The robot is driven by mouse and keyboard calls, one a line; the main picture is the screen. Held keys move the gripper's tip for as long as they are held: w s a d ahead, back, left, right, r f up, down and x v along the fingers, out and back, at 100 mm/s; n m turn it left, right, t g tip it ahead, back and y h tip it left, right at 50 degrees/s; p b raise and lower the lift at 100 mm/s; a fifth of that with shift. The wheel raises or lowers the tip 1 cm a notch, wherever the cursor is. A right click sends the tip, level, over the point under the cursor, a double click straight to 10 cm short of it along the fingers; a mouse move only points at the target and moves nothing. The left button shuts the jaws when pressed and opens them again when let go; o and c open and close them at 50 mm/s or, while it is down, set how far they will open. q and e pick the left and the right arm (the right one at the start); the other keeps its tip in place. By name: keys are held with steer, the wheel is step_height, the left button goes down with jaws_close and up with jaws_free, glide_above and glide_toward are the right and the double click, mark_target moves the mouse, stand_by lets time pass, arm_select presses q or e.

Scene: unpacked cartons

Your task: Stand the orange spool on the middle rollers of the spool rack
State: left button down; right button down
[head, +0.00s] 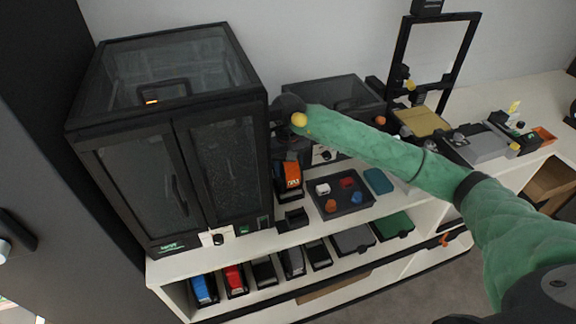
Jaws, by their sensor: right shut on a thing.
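The orange spool (291,172) has dark sides and a pale label. It is upright at the right end of the tall black cabinet, above the counter. My right gripper (283,150) points down and is shut on it; the fingertips are partly hidden by my green arm. A small black stand (292,219) is on the counter below the spool; I cannot tell whether it is the spool rack. The lower shelf holds a blue spool (204,289), a red spool (235,280) and several black holders or spools (265,271). My left gripper is not in view.
The black cabinet (170,130) stands close to the left of the spool. A dark tray (342,205) with small coloured parts lies to its right, beside a teal box (378,181). A black frame (438,55) stands farther back. Bare counter (240,244) shows along the front edge.

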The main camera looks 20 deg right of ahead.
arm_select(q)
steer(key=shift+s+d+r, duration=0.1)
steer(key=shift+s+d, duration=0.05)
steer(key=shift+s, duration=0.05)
arm_select(e)
steer(key=shift+f, duration=0.1)
steer(key=c, duration=0.7)
jaws_free()
steer(key=shift+c, duration=0.2)
steer(key=shift+o, duration=0.6)
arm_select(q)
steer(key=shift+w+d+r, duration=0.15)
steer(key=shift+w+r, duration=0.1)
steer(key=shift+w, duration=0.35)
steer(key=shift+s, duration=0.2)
